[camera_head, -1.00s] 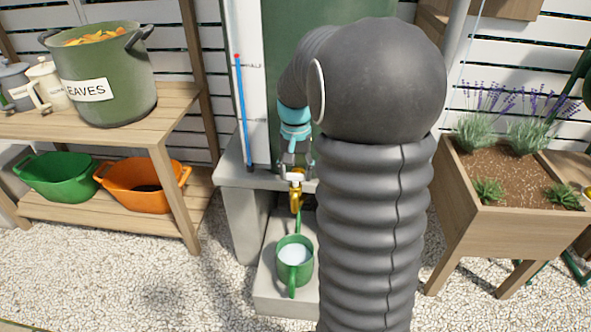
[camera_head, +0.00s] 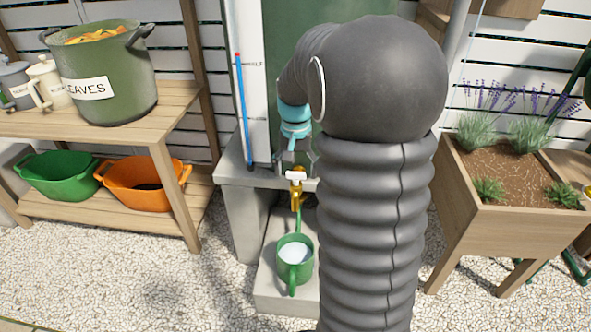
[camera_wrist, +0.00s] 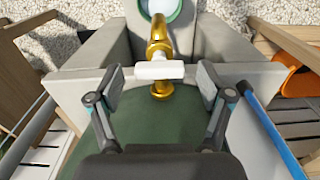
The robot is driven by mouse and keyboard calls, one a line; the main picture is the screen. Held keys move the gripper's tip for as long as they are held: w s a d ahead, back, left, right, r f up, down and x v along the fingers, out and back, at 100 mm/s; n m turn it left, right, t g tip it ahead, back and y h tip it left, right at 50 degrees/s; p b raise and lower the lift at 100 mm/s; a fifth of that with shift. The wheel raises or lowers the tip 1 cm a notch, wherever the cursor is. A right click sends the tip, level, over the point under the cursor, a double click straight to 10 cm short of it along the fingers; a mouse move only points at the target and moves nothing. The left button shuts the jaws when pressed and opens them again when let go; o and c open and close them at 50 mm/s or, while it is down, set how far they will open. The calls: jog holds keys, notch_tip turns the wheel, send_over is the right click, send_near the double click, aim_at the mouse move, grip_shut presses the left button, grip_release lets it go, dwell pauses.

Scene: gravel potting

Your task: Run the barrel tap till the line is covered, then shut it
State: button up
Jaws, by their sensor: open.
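The green barrel (camera_head: 283,65) stands behind my arm. Its brass tap (camera_head: 297,196) has a white handle (camera_head: 295,175), which in the wrist view (camera_wrist: 159,70) lies crosswise to the spout. My gripper (camera_wrist: 161,85) is open, with one finger on each side of the tap and clear gaps to the handle. I make out no line in the can, and cannot tell whether water is running.
The can stands on a concrete step (camera_head: 272,295) below a concrete stand (camera_head: 238,172). A blue gauge tube (camera_head: 244,110) with a red top runs beside the barrel. A shelf with a green pot (camera_head: 110,75) is left; a wooden planter (camera_head: 500,230) is right. Gravel lies in front.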

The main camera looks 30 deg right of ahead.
aim_at(296, 173)
notch_tip(296, 173, up, 12)
dwell(0.5)
jog(key=shift+f, duration=0.1)
dwell(0.5)
